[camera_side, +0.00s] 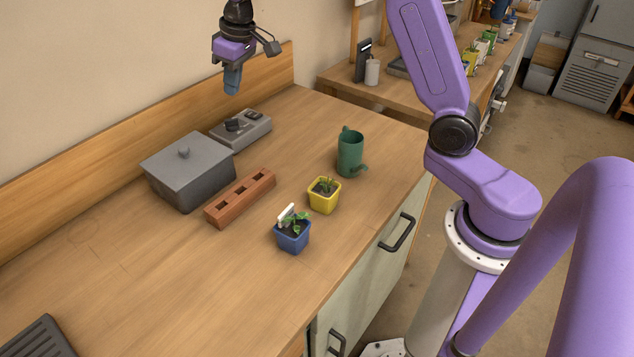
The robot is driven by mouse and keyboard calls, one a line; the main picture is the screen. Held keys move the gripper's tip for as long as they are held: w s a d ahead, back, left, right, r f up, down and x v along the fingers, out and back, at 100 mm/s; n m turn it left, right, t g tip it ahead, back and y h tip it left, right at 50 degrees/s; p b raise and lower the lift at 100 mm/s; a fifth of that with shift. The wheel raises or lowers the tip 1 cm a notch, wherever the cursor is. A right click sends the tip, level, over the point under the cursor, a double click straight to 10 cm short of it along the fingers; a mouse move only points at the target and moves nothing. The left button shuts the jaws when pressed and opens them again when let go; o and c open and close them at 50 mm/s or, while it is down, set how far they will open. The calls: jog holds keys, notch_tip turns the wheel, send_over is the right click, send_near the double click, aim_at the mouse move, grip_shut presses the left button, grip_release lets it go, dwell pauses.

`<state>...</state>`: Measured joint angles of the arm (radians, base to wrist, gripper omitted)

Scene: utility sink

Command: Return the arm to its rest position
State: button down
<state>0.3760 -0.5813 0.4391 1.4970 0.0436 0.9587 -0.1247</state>
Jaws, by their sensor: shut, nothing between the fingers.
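My gripper (232,80) hangs high above the back of the wooden counter, at the top of the side view. Its blue fingers are together, point down and hold nothing. It is apart from everything on the counter. My purple arm rises from a white base at the right, and its upper part runs out of the top of the picture.
The front left counter is mostly clear.

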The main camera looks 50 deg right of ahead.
jog(key=s+a+f+n+g, duration=0.1)
jog(key=s+a+n, duration=0.2)
jog(key=s, duration=1.2)
jog(key=s+a+n+g, duration=0.1)
jog(key=s+a+n, duration=0.2)
jog(key=s, duration=1.1)
jog(key=s+d+f+n, duration=0.2)
jog(key=s+d, duration=0.3)
jog(key=s, duration=0.6)
jog(key=shift+s+d+f+n+h, duration=0.3)
jog(key=shift+d+f+n, duration=0.1)
jog(key=shift+n, duration=0.1)
